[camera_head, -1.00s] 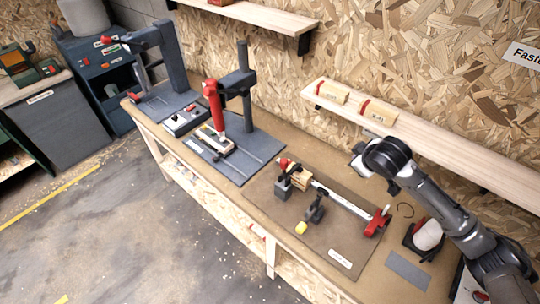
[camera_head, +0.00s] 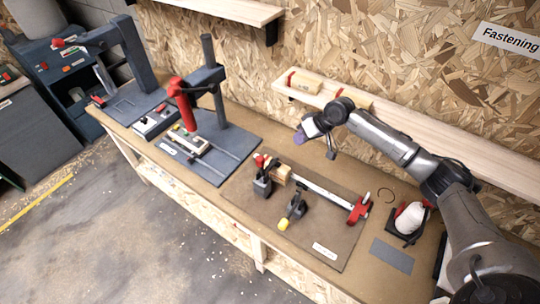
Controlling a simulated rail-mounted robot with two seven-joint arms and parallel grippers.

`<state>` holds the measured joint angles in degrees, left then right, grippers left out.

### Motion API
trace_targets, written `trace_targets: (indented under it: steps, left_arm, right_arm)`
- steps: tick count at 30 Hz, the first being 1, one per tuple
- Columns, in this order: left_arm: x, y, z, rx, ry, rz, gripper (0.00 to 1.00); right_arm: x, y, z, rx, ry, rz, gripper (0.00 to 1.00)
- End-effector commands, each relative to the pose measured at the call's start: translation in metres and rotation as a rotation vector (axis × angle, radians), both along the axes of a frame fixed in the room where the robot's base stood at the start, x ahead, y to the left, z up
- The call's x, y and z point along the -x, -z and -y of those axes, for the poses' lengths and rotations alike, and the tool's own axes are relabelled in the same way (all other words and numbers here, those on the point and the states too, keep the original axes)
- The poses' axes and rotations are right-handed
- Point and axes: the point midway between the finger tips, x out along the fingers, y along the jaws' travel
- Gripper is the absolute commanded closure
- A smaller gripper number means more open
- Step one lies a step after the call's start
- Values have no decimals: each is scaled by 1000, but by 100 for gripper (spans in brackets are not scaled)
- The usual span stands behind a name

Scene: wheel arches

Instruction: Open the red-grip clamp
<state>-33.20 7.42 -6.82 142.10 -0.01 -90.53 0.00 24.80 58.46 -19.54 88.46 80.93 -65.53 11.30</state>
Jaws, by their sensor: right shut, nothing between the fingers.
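The red-grip clamp (camera_head: 262,184) is a small dark toggle clamp at the left of the brown mat (camera_head: 322,249). Its red grip (camera_head: 261,160) is at the top, beside a wooden block (camera_head: 280,174). Whether it presses on the block is too small to tell. A second dark clamp (camera_head: 297,207) has a yellow grip (camera_head: 283,224) low at its front. My right gripper (camera_head: 316,139) is shut and empty. It is in the air up and to the right of the red grip, clear of it. My left gripper is not in view.
A long bar clamp with a red end (camera_head: 360,208) lies on the mat near the block. A red-and-grey drill press (camera_head: 187,107) stands to the left. A wall shelf (camera_head: 420,127) runs behind my right arm. A white-and-red tool (camera_head: 409,217) sits at the right.

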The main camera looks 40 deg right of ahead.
Motion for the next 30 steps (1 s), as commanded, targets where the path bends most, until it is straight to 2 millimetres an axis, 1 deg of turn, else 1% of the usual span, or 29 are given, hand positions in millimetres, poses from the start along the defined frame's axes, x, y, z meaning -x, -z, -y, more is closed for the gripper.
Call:
trace_targets:
  steps: [7,11,14,27,30]
  left_arm:
    - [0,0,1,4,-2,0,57]
    - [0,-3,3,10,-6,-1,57]
    - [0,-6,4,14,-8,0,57]
    - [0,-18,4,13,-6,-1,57]
    - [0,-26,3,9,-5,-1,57]
  right_arm:
    - [0,1,-1,1,-2,0,100]
    - [-4,6,-4,0,-2,0,100]
    - [-11,17,-10,-1,-3,0,100]
    - [-48,81,-40,0,-1,-1,100]
    - [-50,77,-54,2,-4,0,100]
